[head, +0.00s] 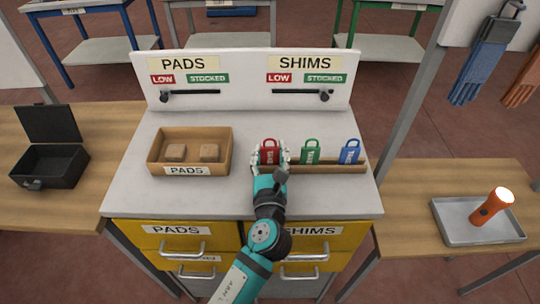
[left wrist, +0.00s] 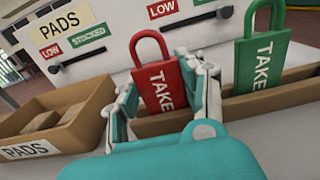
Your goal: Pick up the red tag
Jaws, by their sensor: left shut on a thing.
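The red tag (head: 269,150), shaped like a padlock with a loop on top and white lettering, stands upright at the left end of the wooden rack (head: 330,167). My left gripper (head: 271,157) is shut on the red tag, with one finger on each side of it. In the left wrist view the red tag (left wrist: 160,82) sits between the fingers. Its lower end is partly hidden, and I cannot tell whether it still rests in the rack. My right gripper is not in view.
A green tag (head: 311,151) and a blue tag (head: 349,152) stand in the rack to the right. A white board (head: 245,65) with two black levers stands behind. A tray (head: 445,222) with a lit flashlight lies far right.

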